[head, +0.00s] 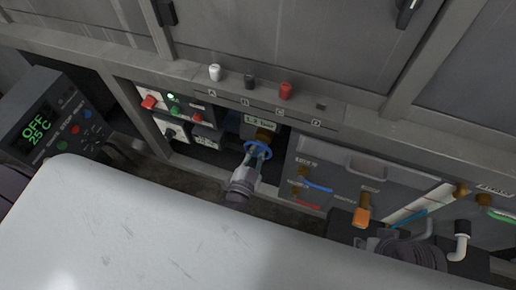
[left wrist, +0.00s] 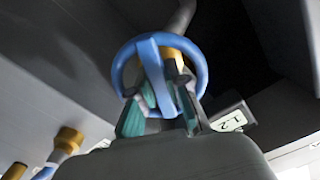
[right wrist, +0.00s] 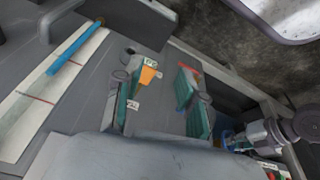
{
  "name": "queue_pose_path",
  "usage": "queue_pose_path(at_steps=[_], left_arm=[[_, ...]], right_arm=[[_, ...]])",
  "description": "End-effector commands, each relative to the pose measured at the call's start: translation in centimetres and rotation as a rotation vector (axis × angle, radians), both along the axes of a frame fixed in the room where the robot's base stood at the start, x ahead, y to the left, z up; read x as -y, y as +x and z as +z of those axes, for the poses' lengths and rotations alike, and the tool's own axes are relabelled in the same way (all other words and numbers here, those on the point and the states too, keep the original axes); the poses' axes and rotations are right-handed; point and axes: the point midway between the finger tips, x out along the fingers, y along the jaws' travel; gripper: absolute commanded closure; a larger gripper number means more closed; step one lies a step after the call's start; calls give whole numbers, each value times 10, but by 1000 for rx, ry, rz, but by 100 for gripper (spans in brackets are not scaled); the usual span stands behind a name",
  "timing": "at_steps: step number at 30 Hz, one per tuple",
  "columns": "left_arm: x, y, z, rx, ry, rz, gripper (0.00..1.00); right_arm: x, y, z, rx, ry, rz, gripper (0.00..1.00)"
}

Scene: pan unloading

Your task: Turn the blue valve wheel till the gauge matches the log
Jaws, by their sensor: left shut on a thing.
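The blue valve wheel (head: 257,149) sits on a brass stem in the recess of the grey cabinet. My left gripper (head: 257,157) is at the wheel. In the left wrist view its teal-padded fingers (left wrist: 164,110) are shut around a spoke of the wheel (left wrist: 203,75). A plate reading 1.2 bar (head: 259,121) is just above the wheel, partly visible in the left wrist view (left wrist: 231,118). My right gripper (right wrist: 156,105) is open and empty, with its fingers apart in front of the grey panel. I cannot make out a gauge needle or a log.
A box with a green display reading OFF 25 C (head: 40,130) stands at the left. White, black and red knobs (head: 286,91) line the ledge above. An orange handle (head: 362,216) hangs on the panel at right. A white surface (head: 130,235) fills the foreground.

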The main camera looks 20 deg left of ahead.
Motion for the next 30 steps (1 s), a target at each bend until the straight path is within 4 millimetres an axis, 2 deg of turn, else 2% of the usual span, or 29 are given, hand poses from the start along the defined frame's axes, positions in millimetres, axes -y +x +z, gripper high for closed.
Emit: queue_pose_path(at_steps=[4, 15, 30], left_arm=[[0, 0, 1, -4, -91, 0, 100], [0, 0, 0, -16, -418, 1, 100], [0, -1, -1, -28, -745, 1, 100]], right_arm=[[-1, 7, -15, -6, 1, 1, 60], [-2, 11, -43, -23, -1, 2, 60], [-2, 12, -55, -29, -1, 3, 60]])
